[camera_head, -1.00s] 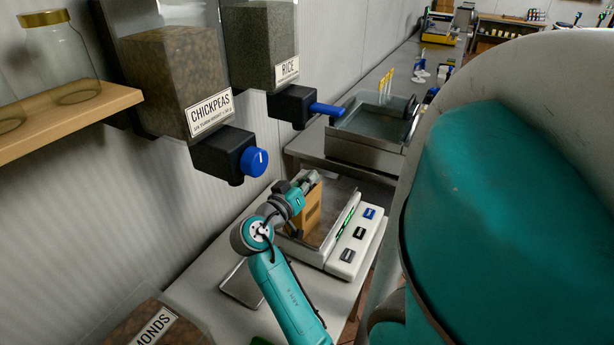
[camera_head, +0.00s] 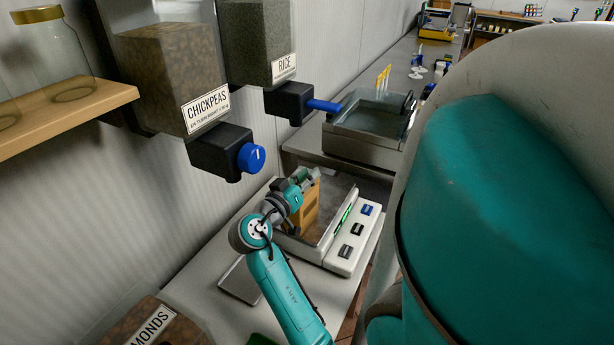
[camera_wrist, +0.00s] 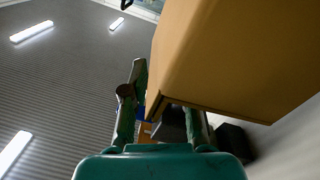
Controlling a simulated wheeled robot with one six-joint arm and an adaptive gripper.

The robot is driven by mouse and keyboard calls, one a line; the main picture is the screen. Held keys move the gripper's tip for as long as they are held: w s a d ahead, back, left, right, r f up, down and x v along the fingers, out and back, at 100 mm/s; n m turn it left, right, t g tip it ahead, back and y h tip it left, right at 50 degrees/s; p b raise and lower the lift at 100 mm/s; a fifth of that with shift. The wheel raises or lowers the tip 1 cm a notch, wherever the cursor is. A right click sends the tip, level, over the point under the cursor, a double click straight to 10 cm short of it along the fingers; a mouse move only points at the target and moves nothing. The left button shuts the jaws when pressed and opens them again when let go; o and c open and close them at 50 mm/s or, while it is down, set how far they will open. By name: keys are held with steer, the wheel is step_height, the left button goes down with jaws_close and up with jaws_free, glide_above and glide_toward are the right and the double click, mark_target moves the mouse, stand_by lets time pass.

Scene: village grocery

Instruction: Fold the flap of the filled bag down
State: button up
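The brown paper bag (camera_head: 305,205) stands on the scale's tray in the head view, partly hidden by my gripper. Its top is too small there to tell how the flap lies. My gripper (camera_head: 308,178) is at the upper part of the bag, on its left side. In the wrist view the bag (camera_wrist: 240,55) fills the upper right, very close to the camera. My gripper's fingers (camera_wrist: 166,98) stand apart there, with the bag's lower corner in front of the gap and covering part of the right finger. I cannot tell whether they touch the bag.
The white scale (camera_head: 350,245) with several buttons sits on the counter. The chickpeas dispenser (camera_head: 178,75) with a blue knob and the rice dispenser (camera_head: 258,45) hang above, left of the bag. A metal basin (camera_head: 365,130) stands behind. A jar shelf (camera_head: 60,115) juts out at left.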

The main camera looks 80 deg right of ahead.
steer(key=v, duration=1.2)
steer(key=shift+s+f, duration=0.1)
steer(key=shift+s, duration=0.05)
stand_by(0.4)
